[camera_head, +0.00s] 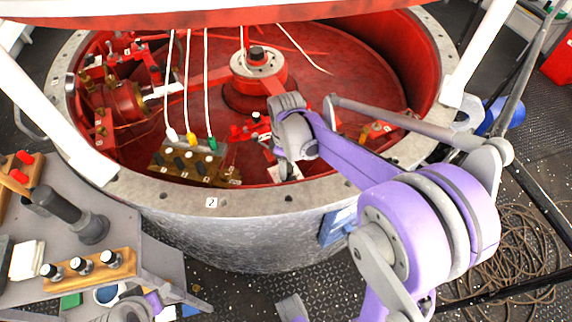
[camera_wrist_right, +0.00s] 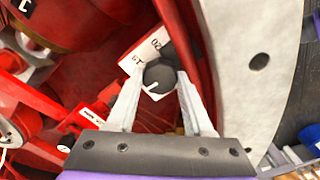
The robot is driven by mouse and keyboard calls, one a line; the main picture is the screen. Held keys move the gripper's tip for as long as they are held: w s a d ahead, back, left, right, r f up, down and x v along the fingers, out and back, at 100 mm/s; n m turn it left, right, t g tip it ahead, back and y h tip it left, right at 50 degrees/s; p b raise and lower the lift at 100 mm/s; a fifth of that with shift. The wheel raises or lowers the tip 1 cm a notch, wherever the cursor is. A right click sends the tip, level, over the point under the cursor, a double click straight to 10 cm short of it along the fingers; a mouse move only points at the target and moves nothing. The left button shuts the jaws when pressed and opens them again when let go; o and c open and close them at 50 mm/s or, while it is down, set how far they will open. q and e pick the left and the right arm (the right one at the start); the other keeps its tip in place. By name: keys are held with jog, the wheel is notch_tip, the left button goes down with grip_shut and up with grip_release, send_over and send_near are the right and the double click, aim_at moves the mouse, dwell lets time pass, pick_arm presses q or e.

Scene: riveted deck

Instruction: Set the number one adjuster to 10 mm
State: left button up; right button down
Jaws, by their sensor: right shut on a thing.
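My right gripper (camera_head: 284,172) reaches inside the red round housing, near its front rim. In the right wrist view my right gripper (camera_wrist_right: 160,88) is shut on a dark grey round knob (camera_wrist_right: 158,73), a finger on each side. The knob has a short white mark pointing to the lower left in that view. Behind it is a white scale plate (camera_wrist_right: 135,56) with printed numbers, one seeming to read 20; the fingers and knob cover part of it. No adjuster number is readable beside this knob. In the head view the arm and gripper hide the knob.
The housing's grey rim (camera_head: 250,200) curves close to my right gripper and bears a label 2 (camera_head: 211,202). A block with white, yellow and green cable plugs (camera_head: 190,160) sits to the left. A central hub (camera_head: 258,65) stands behind. A grey cart (camera_head: 120,255) holds tools at left.

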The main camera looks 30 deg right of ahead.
jog(key=shift+n, duration=0.4)
jog(key=shift+c, duration=1.4)
grip_release()
jog(key=shift+r, duration=0.15)
notch_tip(320, 180, up, 11)
jog(key=p, duration=0.1)
jog(key=shift+f, duration=0.2)
jog(key=s+a+f+m+t+p, duration=0.1)
jog(key=s+a+m+t+p, duration=0.1)
jog(key=s, duration=0.5)
jog(key=s+a+f+m+t+p, duration=0.1)
jog(key=s+a+m+t, duration=0.2)
jog(key=s+m, duration=0.4)
jog(key=shift+s+a+f+p, duration=0.4)
jog(key=shift+s+a, duration=0.4)
jog(key=shift+a, duration=0.1)
